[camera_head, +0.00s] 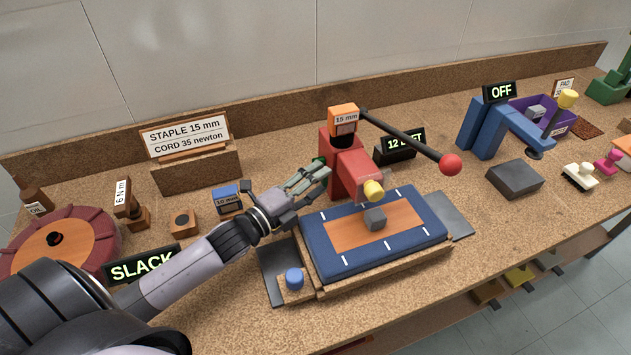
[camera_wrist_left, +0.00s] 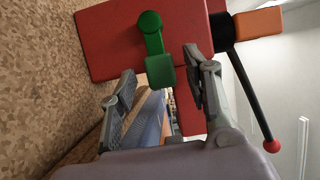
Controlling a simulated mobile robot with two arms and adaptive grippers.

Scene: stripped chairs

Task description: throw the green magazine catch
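The green magazine catch (camera_wrist_left: 151,28) is a short lever with a round pivot and a square end, on the side of the red stapler body (camera_wrist_left: 110,40). In the head view only a sliver of the green catch (camera_head: 320,160) shows behind my fingers. My left gripper (camera_head: 322,174) is at the left side of the red stapler (camera_head: 345,168). In the left wrist view its two fingers (camera_wrist_left: 160,72) are open, one on each side of the catch's square end, with gaps showing. My right gripper is not in view.
The stapler's black lever with a red knob (camera_head: 450,165) reaches right. A blue pad (camera_head: 315,262) with a grey block (camera_head: 375,218) lies in front. A blue 10 mm box (camera_head: 227,200) and signs stand left. A blue device (camera_head: 480,128) stands right.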

